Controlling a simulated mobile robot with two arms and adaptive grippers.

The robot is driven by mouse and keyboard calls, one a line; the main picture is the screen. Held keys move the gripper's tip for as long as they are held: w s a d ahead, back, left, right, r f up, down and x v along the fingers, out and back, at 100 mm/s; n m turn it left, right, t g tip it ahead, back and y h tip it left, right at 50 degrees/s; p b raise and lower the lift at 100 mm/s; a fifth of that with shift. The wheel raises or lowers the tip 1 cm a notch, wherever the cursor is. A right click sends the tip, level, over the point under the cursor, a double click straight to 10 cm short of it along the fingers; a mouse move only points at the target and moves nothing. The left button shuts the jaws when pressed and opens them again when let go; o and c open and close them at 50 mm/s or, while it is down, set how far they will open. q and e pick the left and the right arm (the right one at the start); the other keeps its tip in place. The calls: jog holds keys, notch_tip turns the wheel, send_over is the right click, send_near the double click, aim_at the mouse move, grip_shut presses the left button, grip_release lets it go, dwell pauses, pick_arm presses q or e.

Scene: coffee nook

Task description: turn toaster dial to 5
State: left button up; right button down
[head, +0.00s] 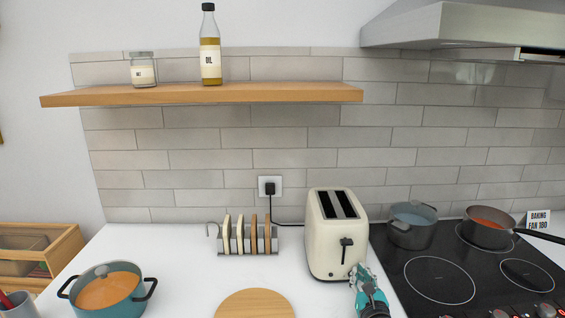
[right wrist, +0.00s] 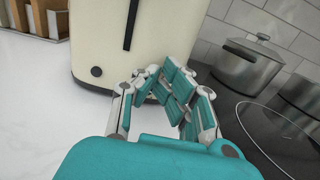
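The cream toaster (head: 325,235) stands upright on the white counter, its dark lever (head: 346,246) on the front face. The toaster (right wrist: 150,40) also fills the upper middle of the right wrist view, with a small round dark knob (right wrist: 96,71) low on the left of that face. My right gripper (head: 358,270) is at the lower right of the toaster's front. In the right wrist view its fingers (right wrist: 163,85) come together at the tips, close to the toaster. My left gripper is out of view.
The black hob (head: 440,279) with a grey pot (head: 412,228) and a pan (head: 488,232) lies just right. A toast rack (head: 248,240), round wooden board (head: 254,304) and teal pot (head: 106,294) stand left. Counter between rack and toaster is narrow.

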jog(key=shift+d+r, duration=0.15)
jog(key=shift+r, duration=0.1)
jog(key=shift+s+d+p, duration=0.1)
jog(key=shift+s+p, duration=0.3)
jog(key=shift+p, duration=0.1)
jog(key=shift+s+p, duration=0.7)
jog(key=shift+s, duration=1.9)
